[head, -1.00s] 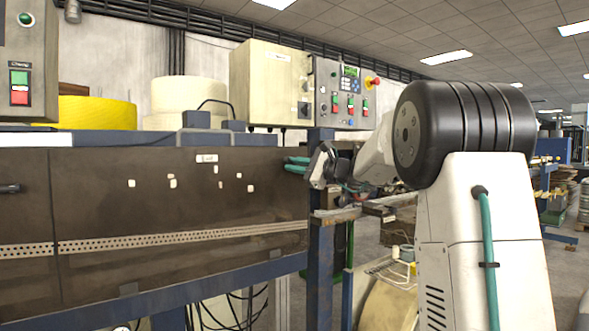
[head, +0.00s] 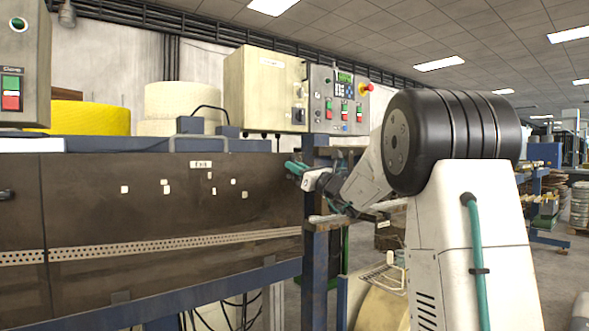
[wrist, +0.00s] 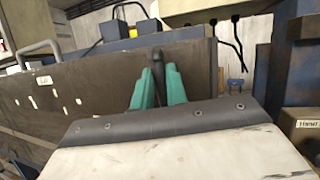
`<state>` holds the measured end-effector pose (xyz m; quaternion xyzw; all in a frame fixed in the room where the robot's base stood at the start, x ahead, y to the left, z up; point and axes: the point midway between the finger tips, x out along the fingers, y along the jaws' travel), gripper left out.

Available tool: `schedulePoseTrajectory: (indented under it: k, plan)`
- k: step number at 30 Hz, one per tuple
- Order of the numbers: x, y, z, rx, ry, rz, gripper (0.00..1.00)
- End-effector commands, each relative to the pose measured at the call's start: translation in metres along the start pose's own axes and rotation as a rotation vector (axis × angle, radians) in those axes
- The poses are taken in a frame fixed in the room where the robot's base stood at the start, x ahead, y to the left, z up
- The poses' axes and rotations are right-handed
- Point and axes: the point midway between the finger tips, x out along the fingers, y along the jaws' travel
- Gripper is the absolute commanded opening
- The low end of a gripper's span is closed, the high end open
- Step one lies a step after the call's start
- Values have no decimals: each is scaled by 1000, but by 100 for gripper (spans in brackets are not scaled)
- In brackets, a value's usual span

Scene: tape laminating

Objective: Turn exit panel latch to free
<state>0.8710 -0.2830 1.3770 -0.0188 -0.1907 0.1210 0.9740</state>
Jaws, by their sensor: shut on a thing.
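The exit panel (head: 120,215) is a dark brown board with a small white label (head: 201,164) near its top edge. It also shows in the wrist view (wrist: 80,100). My gripper (head: 291,168) is at the panel's upper right corner. In the wrist view its two teal fingers (wrist: 159,88) are closed around a dark upright latch handle (wrist: 157,66) near the panel's top right edge. The fingers hide the lower part of the latch, and the latch is too small to make out in the head view.
A grey bar handle (head: 198,138) stands on the panel's top edge. A blue frame post (head: 316,250) is just right of the panel, below my arm. Control boxes (head: 265,90) stand above and behind. Cables hang under the panel.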

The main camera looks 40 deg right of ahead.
Motion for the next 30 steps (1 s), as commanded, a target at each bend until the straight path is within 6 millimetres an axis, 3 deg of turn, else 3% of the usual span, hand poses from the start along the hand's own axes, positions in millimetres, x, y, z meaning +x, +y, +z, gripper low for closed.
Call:
schedulePoseTrajectory:
  k: [23, 24, 25, 26, 30]
  plan:
    - [-1, -3, -1, 92, -18, -38, 0]
    - [-1, -3, -1, 92, -18, -38, 23]
    - [-1, -3, -1, 92, -18, -38, 31]
    - [-1, -3, -1, 92, -18, -38, 36]
    - [-1, -3, -1, 91, -18, -38, 36]
